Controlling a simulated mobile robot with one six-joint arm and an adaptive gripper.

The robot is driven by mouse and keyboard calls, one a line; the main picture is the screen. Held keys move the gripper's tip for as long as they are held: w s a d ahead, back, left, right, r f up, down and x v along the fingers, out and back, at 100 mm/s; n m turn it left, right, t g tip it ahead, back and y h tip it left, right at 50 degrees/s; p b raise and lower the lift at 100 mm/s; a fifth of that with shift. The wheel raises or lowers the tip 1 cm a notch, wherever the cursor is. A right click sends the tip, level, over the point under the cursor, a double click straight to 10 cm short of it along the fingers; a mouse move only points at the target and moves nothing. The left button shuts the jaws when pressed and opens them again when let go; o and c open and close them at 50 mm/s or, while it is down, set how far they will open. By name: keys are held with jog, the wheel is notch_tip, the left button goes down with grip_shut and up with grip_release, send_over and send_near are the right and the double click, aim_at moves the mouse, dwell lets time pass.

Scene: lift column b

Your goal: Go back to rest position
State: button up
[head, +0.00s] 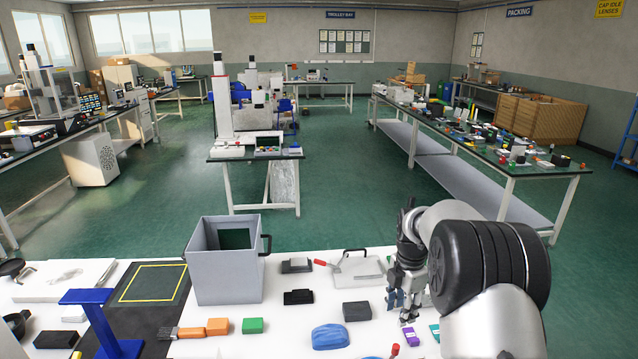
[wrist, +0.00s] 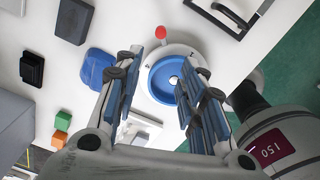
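My gripper (head: 402,292) hangs over the right part of the white worktop, pointing down, with my arm bent behind it on the right. In the wrist view my gripper (wrist: 168,75) has its two blue-padded fingers spread apart, with nothing held between them. A round blue dish with a white rim (wrist: 165,80) shows between and beyond the fingers. I cannot tell its exact distance from the fingertips. In the head view my arm hides part of the worktop's right side.
On the worktop (head: 300,330) stand a grey open bin (head: 225,265), a blue stand (head: 102,322) and a dark mat with a yellow square (head: 153,284). A blue lump (head: 330,336) and a dark block (head: 357,311) lie left of my gripper. Green floor lies beyond.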

jog(key=s+a+r+m+t, duration=0.1)
jog(key=s+a+r+m, duration=0.35)
jog(key=s+r, duration=0.4)
jog(key=s+a+r+m+t, duration=0.1)
jog(key=s+a+r+m, duration=0.2)
jog(key=s+r+m, duration=0.45)
jog(key=s+a+r+m+t, duration=0.1)
jog(key=s+m, duration=0.3)
jog(key=s, duration=0.6)
jog(key=s+a+m+t, duration=0.1)
jog(key=s+m, duration=0.4)
jog(key=s, duration=0.5)
jog(key=shift+a+r+m, duration=0.3)
jog(key=shift+a+r, duration=0.05)
jog(key=shift+a, duration=0.15)
